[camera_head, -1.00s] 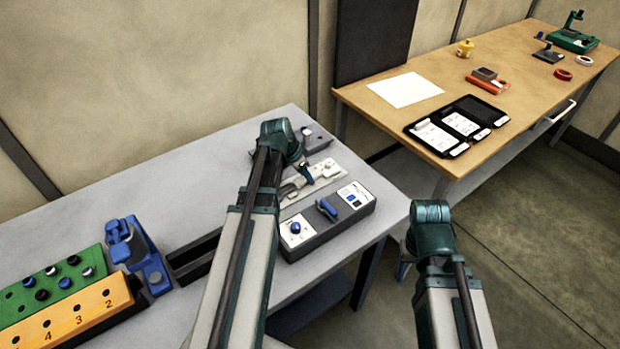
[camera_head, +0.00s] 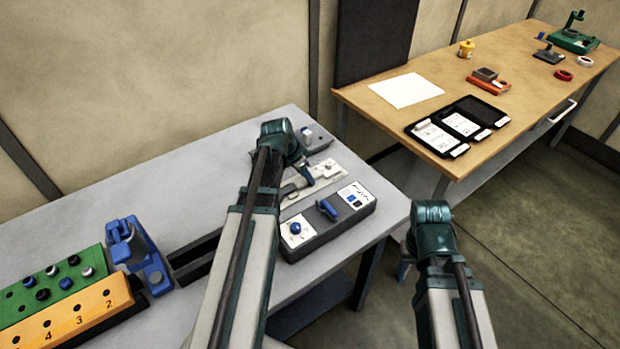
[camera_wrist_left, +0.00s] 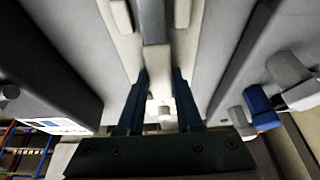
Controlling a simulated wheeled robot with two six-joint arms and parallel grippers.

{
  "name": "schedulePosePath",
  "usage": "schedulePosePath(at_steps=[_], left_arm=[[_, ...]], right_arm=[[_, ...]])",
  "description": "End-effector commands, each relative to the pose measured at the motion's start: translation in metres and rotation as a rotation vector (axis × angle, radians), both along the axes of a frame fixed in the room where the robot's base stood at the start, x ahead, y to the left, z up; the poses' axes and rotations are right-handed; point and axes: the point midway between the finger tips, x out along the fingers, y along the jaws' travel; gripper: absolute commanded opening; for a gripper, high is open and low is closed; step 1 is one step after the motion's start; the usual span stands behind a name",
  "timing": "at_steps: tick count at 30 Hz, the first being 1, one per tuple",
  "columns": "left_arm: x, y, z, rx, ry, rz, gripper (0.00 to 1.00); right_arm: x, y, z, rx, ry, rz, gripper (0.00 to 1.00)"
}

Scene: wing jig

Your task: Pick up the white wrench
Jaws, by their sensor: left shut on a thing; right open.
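My left gripper (camera_head: 307,178) is over the pale jig plate (camera_head: 296,199) on the grey table, partly hidden by its own wrist. In the left wrist view its fingers (camera_wrist_left: 161,75) are closed about a pale grey bar (camera_wrist_left: 156,55), which looks like the white wrench. The bar runs up the picture, along the plate. Whether it is clear of the plate I cannot tell. In the head view a whitish piece (camera_head: 327,170) shows just right of the fingers. My right gripper (camera_head: 403,271) is open, off the table's right edge, mostly hidden by its wrist.
A grey control box (camera_head: 327,220) with blue knobs stands just in front of the plate. A blue fixture (camera_head: 140,255), a green block (camera_head: 52,283) and an orange numbered block (camera_head: 78,316) are at left. A wooden table (camera_head: 480,85) stands at back right.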

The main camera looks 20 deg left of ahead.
Motion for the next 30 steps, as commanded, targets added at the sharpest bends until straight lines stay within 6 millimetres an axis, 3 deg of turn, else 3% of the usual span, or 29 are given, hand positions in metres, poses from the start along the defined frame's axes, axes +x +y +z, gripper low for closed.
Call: schedulePosePath(at_steps=[11,30], left_arm=[[0.0,0.0,0.011,-0.001,-0.001,0.0,0.0],[0.0,0.0,0.097,-0.001,-0.001,0.0,0.0]], right_arm=[[0.0,0.0,0.011,0.0,0.0,0.0,0.57],[0.0,0.0,0.097,0.0,0.0,0.0,0.57]])
